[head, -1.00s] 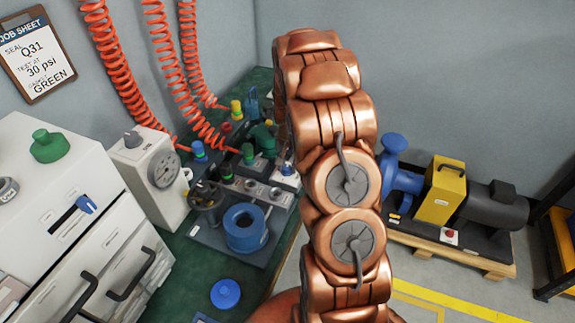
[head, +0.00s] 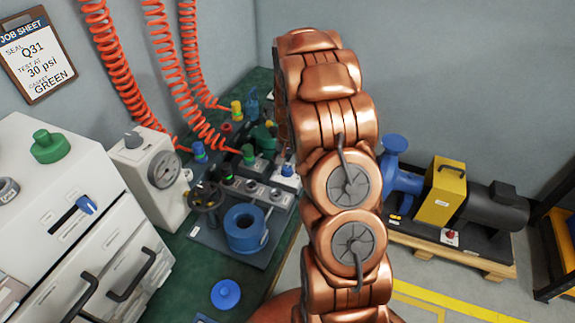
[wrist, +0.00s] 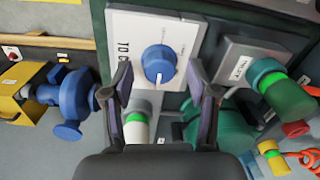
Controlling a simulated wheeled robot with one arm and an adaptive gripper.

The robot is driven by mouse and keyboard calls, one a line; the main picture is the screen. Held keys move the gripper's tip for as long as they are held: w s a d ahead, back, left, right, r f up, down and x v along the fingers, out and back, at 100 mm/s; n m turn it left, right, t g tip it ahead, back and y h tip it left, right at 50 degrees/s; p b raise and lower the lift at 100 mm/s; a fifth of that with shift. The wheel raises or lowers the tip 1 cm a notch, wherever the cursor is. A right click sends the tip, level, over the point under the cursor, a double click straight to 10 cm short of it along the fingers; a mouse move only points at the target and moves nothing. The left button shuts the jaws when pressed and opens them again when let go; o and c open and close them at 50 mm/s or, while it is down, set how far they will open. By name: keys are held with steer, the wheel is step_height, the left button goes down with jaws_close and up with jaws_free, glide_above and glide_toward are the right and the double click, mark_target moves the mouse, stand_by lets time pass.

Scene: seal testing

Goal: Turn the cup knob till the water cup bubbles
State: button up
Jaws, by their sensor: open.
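In the wrist view a blue knob (wrist: 158,63) with a white pointer line sits on a white plate (wrist: 128,30), whose lettering partly reads "TO CU". My gripper (wrist: 160,70) is open, one finger on each side of the knob, with visible gaps. I cannot tell how deep the fingertips reach. In the head view a small blue knob on a white block (head: 287,171) shows at the bench's right edge, just left of my arm. My gripper is hidden in that view. I cannot clearly make out the water cup or any bubbles.
A grey block with a green fitting (wrist: 280,90) stands right of the knob in the wrist view. A white fitting with a green band (wrist: 137,127) is close below it. In the head view, a blue ring-shaped fixture (head: 245,228) and gauge box (head: 150,172) stand on the bench.

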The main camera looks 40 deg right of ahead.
mark_target(289, 168)
step_height(289, 168, up, 12)
steer(key=shift+s+d+f, duration=0.15)
steer(key=shift+f, duration=0.05)
stand_by(0.8)
